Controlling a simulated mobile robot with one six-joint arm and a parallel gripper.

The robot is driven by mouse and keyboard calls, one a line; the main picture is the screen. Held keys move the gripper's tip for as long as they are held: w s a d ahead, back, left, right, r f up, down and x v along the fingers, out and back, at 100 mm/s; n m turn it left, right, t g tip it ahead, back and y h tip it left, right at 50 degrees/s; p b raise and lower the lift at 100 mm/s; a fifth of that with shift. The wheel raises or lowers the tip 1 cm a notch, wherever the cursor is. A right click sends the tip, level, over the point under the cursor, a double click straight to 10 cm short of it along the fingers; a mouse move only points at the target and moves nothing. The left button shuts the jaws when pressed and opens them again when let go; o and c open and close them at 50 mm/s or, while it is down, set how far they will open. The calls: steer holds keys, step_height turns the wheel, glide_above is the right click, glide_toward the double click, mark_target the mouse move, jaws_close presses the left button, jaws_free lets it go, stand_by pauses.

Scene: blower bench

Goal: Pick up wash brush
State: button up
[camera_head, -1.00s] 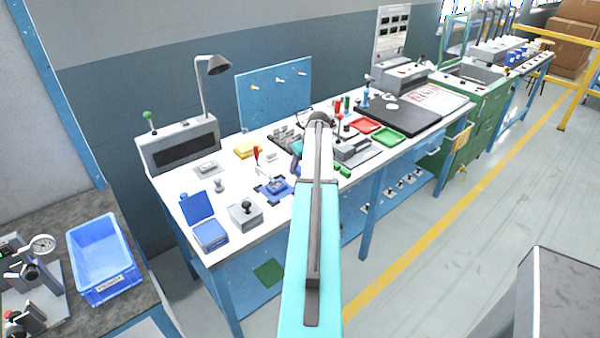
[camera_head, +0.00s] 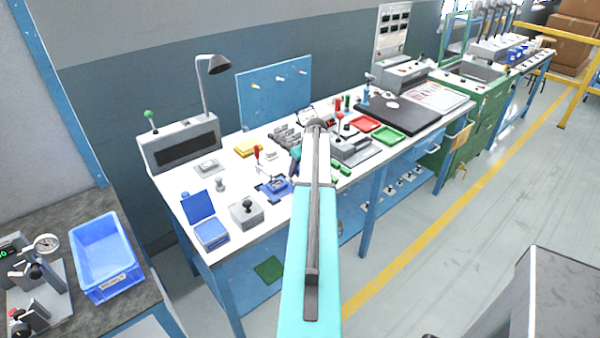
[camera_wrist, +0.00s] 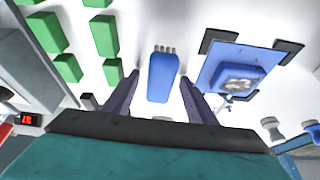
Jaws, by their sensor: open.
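The wash brush is a small blue block (camera_wrist: 162,79) with a row of short pale bristles at its far end. It lies on the white bench top in the wrist view. My gripper (camera_wrist: 159,76) is open, with one dark finger on each side of the brush and a gap to it on both sides. I cannot tell the exact height of the fingertips above the bench. In the head view my arm hides the brush and most of the gripper.
Several green blocks (camera_wrist: 104,36) lie left of the brush. A blue fixture (camera_wrist: 236,72) with dark corner brackets sits close on its right. The white bench (camera_head: 185,181) also holds red (camera_head: 364,124) and green trays (camera_head: 387,136). A blue bin (camera_head: 103,255) stands at the left.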

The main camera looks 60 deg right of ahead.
steer(key=shift+f, duration=0.15)
steer(key=c, duration=1.2)
steer(key=shift+o, duration=0.2)
steer(key=shift+r, duration=0.3)
step_height(320, 180, up, 2)
steer(key=shift+b, duration=0.65)
steer(key=s+r+b, duration=0.1)
steer(key=s, duration=0.4)
steer(key=s+a+b, duration=0.1)
steer(key=s, duration=0.4)
steer(key=s+a+r+b, duration=0.1)
steer(key=s+b, duration=0.1)
steer(key=s, duration=0.4)
steer(key=shift+r, duration=0.35)
